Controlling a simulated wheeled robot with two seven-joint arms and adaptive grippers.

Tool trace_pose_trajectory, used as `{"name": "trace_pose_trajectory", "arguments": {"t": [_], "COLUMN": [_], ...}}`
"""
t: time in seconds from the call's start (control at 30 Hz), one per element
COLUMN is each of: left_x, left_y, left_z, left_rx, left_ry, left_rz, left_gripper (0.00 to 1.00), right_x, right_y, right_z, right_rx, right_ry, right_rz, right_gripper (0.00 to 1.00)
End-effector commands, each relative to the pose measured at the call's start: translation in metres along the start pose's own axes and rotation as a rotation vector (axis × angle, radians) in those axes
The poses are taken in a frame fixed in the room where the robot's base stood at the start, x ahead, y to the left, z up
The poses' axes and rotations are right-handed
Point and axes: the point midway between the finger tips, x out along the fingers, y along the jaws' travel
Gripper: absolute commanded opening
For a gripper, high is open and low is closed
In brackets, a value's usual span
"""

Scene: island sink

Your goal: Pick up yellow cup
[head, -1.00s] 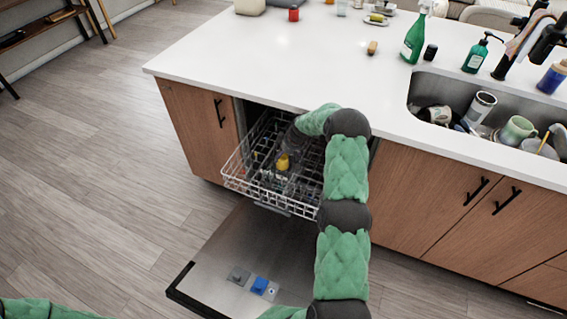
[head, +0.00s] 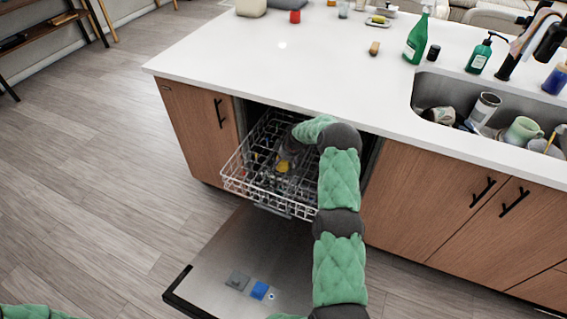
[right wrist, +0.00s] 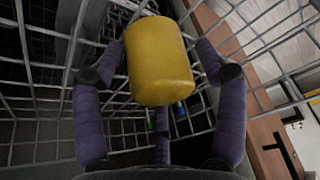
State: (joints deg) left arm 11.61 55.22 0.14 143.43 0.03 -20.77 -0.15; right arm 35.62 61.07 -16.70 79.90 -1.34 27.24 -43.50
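The yellow cup (head: 283,166) is in the dishwasher's pulled-out wire rack, partly hidden by my right gripper (head: 288,150). In the right wrist view the yellow cup (right wrist: 160,62) lies between the spread fingers of my right gripper (right wrist: 160,62), slightly tilted. One finger is on each side and a third is below. The side fingers bend inward near the cup, with a narrow gap showing at the right one. I see no clear grip on it. My left gripper is out of view.
The white wire rack (head: 235,183) surrounds the gripper on its sides. The open dishwasher door (head: 215,262) lies low in front. The white countertop (head: 300,70) overhangs the rack. A sink (head: 455,92) with dishes is at the right.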

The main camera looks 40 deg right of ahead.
Motion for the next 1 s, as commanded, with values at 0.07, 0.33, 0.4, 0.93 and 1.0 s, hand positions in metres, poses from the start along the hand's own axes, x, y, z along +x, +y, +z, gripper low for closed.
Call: {"name": "trace_pose_trajectory", "arguments": {"t": [0.07,0.33,0.4,0.93,1.0], "left_x": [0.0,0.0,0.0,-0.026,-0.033], "left_y": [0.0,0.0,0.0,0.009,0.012], "left_z": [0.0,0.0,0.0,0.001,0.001], "left_rx": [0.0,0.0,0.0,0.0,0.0], "left_ry": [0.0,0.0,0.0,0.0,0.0], "left_rz": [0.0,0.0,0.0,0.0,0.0], "left_gripper": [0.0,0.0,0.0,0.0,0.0], "right_x": [0.0,0.0,0.0,-0.019,-0.022], "right_y": [0.0,0.0,0.0,-0.027,-0.04], "right_z": [0.0,0.0,0.0,0.004,0.009], "right_rx": [0.0,0.0,0.0,-0.001,-0.001], "right_ry": [0.0,0.0,0.0,-0.003,-0.003], "right_rz": [-0.001,0.0,-0.001,-0.004,-0.004], "right_gripper": [0.39,0.26,0.26,0.13,0.13]}}
